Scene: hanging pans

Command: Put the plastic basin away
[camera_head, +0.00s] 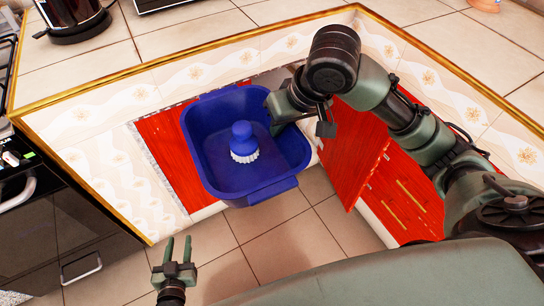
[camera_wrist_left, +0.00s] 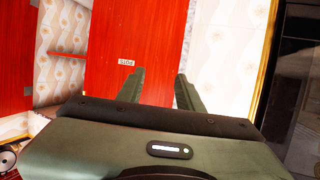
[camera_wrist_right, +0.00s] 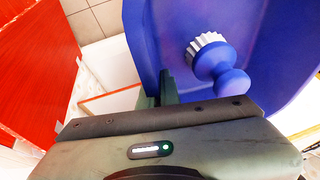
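The blue plastic basin (camera_head: 219,180) is held up in front of the counter corner, over the floor. A blue brush with white bristles (camera_head: 243,143) is inside it; the brush also shows in the right wrist view (camera_wrist_right: 222,68). My right gripper (camera_head: 277,110) is at the basin's right rim. In the right wrist view its fingers (camera_wrist_right: 158,92) appear closed on the basin wall (camera_wrist_right: 150,35). My left gripper (camera_head: 179,250) is open and empty, below and left of the basin. Its spread fingers show in the left wrist view (camera_wrist_left: 160,92), before a red panel (camera_wrist_left: 130,30).
A red cabinet door (camera_head: 355,150) stands open right of the basin. Red drawers (camera_head: 410,195) are further right. A dark oven (camera_head: 50,220) is at the left. The tiled counter (camera_head: 190,35) holds a kettle (camera_head: 75,15). The tiled floor (camera_head: 265,245) below is clear.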

